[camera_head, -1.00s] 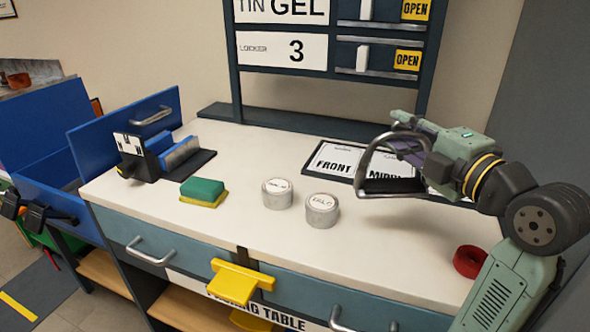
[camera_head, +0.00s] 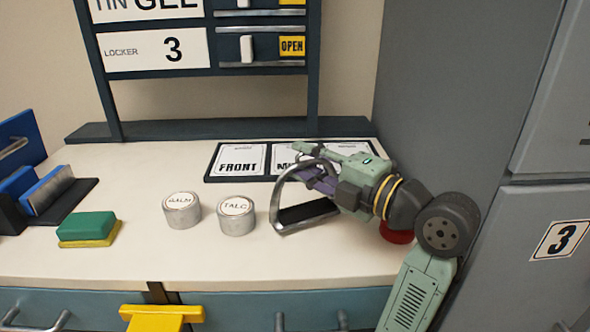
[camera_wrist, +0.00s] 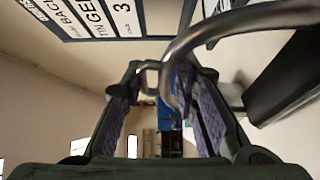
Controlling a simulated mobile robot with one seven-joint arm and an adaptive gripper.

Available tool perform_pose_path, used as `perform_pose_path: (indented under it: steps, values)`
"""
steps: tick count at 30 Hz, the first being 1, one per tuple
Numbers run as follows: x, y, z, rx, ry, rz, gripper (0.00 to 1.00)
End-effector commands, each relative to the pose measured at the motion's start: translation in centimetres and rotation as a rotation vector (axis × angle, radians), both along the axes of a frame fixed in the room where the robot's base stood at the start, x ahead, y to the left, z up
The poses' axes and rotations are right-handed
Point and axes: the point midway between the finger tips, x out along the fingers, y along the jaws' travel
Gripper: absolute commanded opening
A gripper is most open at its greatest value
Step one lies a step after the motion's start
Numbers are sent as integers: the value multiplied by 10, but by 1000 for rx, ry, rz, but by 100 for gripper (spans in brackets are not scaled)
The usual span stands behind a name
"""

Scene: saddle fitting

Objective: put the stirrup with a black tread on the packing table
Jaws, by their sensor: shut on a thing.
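The stirrup (camera_head: 277,205) has a grey metal bow and a black tread (camera_head: 307,212). My gripper (camera_head: 322,178) is shut on the bow, with the tread side hanging low over the white top of the packing table (camera_head: 200,265). I cannot tell whether the stirrup touches the table. In the wrist view, the bow (camera_wrist: 190,45) passes between the purple-padded fingers of my gripper (camera_wrist: 165,90), and the dark tread (camera_wrist: 285,80) shows at the right.
The talc tin (camera_head: 236,215) stands just left of the stirrup, with the balm tin (camera_head: 182,211) beyond it. A label board (camera_head: 238,160) lies behind. A red round thing (camera_head: 397,235) sits beneath my arm. A green-yellow sponge (camera_head: 87,229) is at left. The table's front is clear.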

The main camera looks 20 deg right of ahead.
Motion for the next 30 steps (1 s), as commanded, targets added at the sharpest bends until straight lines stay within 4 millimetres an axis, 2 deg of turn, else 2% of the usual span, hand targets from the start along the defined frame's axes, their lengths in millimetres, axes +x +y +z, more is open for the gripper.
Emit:
perform_pose_path:
  steps: [2, 15, 16, 24, 30]
  values:
    - [-5, -5, -10, 2, -1, -3, 0]
    - [-6, -6, -15, 0, -2, -1, 0]
    - [-6, -6, -14, 0, 0, -1, 29]
    - [-6, -6, -13, 0, 0, 0, 47]
    - [-6, -6, -13, 0, 0, 0, 47]
